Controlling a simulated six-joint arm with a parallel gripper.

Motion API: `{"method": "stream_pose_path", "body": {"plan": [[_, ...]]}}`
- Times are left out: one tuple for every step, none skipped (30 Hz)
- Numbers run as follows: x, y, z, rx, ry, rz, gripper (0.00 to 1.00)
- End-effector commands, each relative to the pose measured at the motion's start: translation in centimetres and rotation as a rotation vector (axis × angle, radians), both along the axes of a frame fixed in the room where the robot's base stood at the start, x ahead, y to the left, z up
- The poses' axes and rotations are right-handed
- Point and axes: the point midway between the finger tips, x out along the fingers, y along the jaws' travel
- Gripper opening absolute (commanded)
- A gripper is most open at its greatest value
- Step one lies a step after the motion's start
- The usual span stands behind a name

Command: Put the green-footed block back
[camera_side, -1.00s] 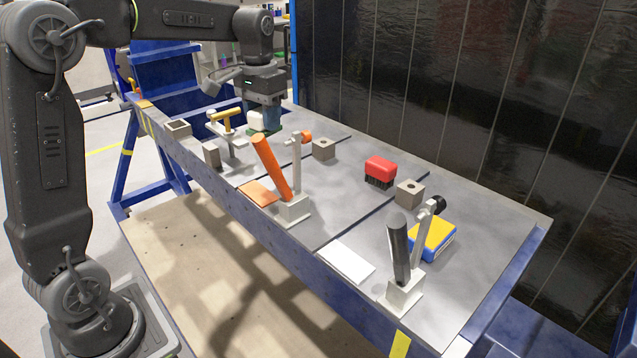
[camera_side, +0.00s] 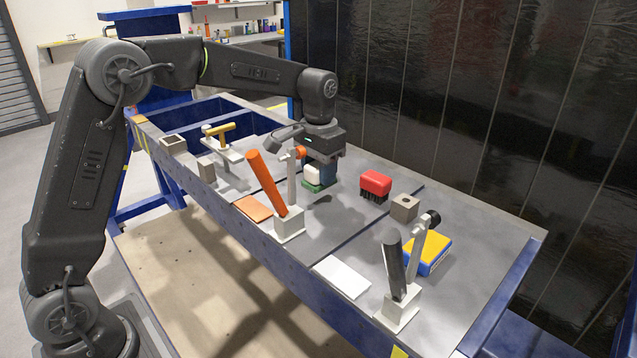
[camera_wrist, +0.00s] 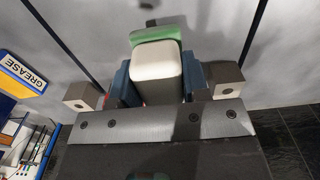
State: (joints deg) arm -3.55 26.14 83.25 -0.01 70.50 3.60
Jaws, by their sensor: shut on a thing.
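The green-footed block (camera_side: 312,174) has a white upper part and a green foot below it. My gripper (camera_side: 321,172) is shut on its white part with blue fingers, above the middle section of the table behind the orange-handled clamp. In the wrist view my gripper (camera_wrist: 157,82) has one blue finger on each side of the white block (camera_wrist: 157,62), and the green foot shows at its far end. The block looks upright.
The orange-handled clamp (camera_side: 268,183) stands close in front. A red brush (camera_side: 375,183), a grey holed cube (camera_side: 405,207), a yellow-blue grease box (camera_side: 428,252) and a black-handled clamp (camera_side: 395,265) are to the right.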

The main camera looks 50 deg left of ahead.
Motion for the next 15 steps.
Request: {"method": "stream_pose_path", "body": {"plan": [[-0.1, 0.0, -0.9, 0.000, 0.005, 0.000, 0.20], [-0.1, 0.0, -1.4, 0.000, 0.006, 0.000, 0.20], [-0.1, 0.0, -2.0, 0.000, 0.005, 0.000, 0.20], [-0.1, 0.0, -2.4, 0.000, 0.006, 0.000, 0.20], [-0.1, 0.0, -2.7, 0.000, 0.005, 0.000, 0.20], [-0.1, 0.0, -3.0, 0.000, 0.003, 0.000, 0.20], [-0.1, 0.0, -3.1, 0.000, 0.002, 0.000, 0.20], [-0.1, 0.1, -3.2, 0.000, 0.002, 0.000, 0.20], [-0.1, 0.1, -3.3, 0.000, 0.002, 0.000, 0.20], [-0.1, 0.1, -3.3, 0.000, 0.001, 0.000, 0.20], [-0.1, 0.1, -3.3, 0.000, 0.001, 0.000, 0.20], [-0.1, 0.1, -3.3, 0.000, 0.001, 0.000, 0.20], [-0.1, 0.1, -3.3, 0.000, 0.001, 0.000, 0.20], [-0.1, 0.1, -3.2, 0.000, 0.001, 0.000, 0.20], [-0.1, 0.1, -3.3, 0.000, 0.002, 0.000, 0.20]]}}
